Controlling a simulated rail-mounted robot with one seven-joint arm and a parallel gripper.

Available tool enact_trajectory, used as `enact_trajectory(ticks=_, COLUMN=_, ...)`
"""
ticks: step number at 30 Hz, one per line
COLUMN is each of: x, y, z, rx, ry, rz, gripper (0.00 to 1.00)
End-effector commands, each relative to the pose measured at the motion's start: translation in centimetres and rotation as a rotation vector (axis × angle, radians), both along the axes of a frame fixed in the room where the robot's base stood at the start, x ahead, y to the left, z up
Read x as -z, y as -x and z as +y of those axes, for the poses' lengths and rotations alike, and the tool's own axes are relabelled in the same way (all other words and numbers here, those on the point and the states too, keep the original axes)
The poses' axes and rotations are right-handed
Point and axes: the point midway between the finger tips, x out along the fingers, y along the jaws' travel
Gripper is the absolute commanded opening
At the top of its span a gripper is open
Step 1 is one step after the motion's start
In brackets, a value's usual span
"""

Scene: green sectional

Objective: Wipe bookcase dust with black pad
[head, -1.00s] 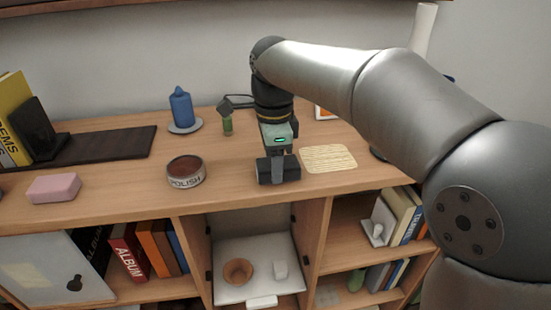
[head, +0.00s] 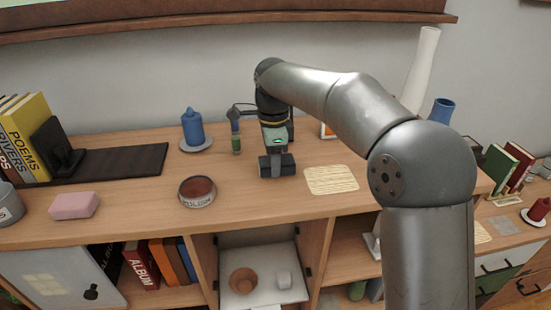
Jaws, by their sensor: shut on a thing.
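My gripper (head: 275,154) is shut on a dark block that looks like the black pad (head: 287,166). It is over the wooden bookcase top (head: 250,202), between the polish tin and a pale woven mat. I cannot tell whether the pad touches the wood. No dust shows clearly on the top. A grey patch (head: 503,224) lies on the lower unit at the right; I cannot tell if it is dust.
A polish tin (head: 197,191), pink block (head: 74,205) and blue candle (head: 193,128) stand to the left. The woven mat (head: 331,179) is at the right. A small green-handled item (head: 236,142) and a dark lamp-like object are close behind the gripper. Bare wood lies in front.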

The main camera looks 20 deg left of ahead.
Motion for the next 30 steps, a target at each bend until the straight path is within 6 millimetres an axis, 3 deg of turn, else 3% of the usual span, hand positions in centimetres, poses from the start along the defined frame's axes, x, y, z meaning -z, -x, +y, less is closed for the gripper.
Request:
enact_trajectory(ticks=2, x=0.1, y=-0.4, z=0.4, rx=-0.003, ry=0.000, rz=0.001, gripper=0.31)
enact_trajectory(ticks=30, x=0.2, y=7.4, z=-3.2, rx=-0.002, ry=0.001, rz=0.000, gripper=0.31)
